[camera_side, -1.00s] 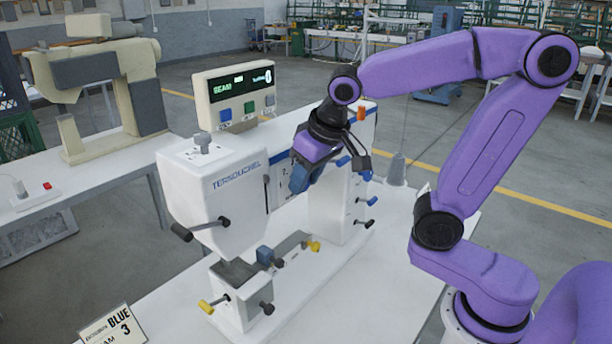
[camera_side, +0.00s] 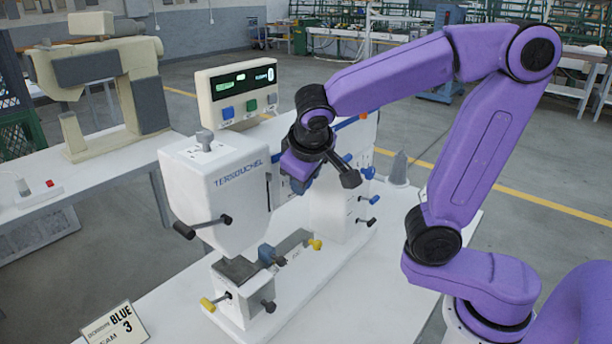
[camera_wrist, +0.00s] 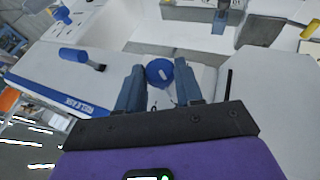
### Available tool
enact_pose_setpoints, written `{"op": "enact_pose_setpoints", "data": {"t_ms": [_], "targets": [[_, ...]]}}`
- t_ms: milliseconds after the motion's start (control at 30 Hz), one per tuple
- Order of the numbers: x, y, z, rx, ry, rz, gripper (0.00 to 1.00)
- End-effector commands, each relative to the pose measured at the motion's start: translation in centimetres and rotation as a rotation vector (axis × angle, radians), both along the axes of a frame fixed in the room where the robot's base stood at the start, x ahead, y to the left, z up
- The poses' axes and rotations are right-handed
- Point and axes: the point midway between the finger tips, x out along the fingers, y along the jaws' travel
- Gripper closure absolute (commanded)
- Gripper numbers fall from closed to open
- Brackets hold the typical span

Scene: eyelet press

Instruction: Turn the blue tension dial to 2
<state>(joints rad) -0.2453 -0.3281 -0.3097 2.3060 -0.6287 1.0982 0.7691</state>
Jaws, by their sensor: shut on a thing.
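The blue tension dial (camera_wrist: 160,72) is a round blue knob with a raised bar in the wrist view. It sits between the two blue-grey fingertips of my gripper (camera_wrist: 161,80), which are shut on it. The dial's number marks cannot be read here. In the side view my gripper (camera_side: 298,184) points down at the white machine (camera_side: 215,185), behind its front head, and hides the dial.
A lever with a blue end (camera_wrist: 75,55) stands left of my fingers beside a blue "RELEASE" label (camera_wrist: 88,108). A display box (camera_side: 237,92) stands behind the machine.

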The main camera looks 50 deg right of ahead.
Motion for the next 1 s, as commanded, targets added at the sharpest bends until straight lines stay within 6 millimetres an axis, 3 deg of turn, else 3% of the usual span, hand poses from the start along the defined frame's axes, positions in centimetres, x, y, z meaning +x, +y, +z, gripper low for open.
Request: {"op": "enact_pose_setpoints", "data": {"t_ms": [167,200,267,667,1000], "targets": [[0.0,0.0,0.0,0.001,0.001,-0.001,0.95],[0.0,0.0,0.0,0.001,0.001,-0.001,0.54],[0.0,0.0,0.0,0.001,0.000,0.000,0.40],[-0.2,0.3,0.6,0.004,-0.003,0.001,0.40],[-2.6,2.7,5.9,0.007,-0.005,0.004,0.40]]}}
